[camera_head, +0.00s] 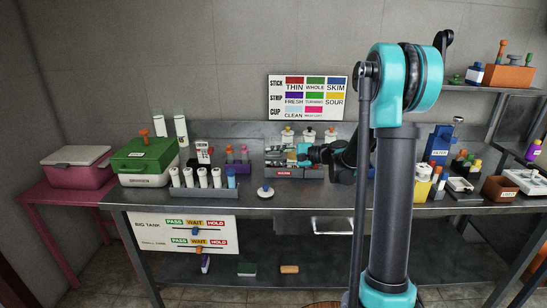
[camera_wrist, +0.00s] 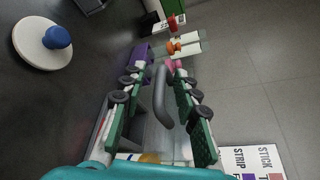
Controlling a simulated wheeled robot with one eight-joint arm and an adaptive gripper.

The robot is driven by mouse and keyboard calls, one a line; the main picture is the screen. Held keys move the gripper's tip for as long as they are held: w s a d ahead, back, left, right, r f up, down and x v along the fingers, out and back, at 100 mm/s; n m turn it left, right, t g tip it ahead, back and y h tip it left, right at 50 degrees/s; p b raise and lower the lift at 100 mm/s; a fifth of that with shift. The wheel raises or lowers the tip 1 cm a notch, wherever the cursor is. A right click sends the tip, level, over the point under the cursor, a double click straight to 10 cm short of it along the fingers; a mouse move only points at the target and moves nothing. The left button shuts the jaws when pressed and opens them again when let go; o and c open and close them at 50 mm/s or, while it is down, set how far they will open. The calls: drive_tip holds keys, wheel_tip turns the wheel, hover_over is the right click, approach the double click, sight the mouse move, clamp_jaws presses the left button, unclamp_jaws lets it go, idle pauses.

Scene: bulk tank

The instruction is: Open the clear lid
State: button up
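A low clear box (camera_head: 284,172) with a red label stands in the middle of the bench, against the back panel. In the head view my gripper (camera_head: 303,152) is over it, coming in from the right, and hides part of it. In the wrist view my gripper (camera_wrist: 158,68) is open, with its two green-padded fingers apart. A grey curved handle (camera_wrist: 162,95) lies between the fingers, with a see-through surface beneath it. I cannot tell whether either finger touches the handle. The lid appears closed, though much of it is hidden.
A white round lid with a blue knob (camera_head: 265,191) lies in front of the box; it also shows in the wrist view (camera_wrist: 42,43). A rack of white tubes (camera_head: 203,180) stands to the left. Several small containers (camera_head: 287,137) stand behind.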

clamp_jaws()
idle(0.4)
drive_tip(key=shift+a+r, duration=0.1)
drive_tip(key=shift+r, duration=0.05)
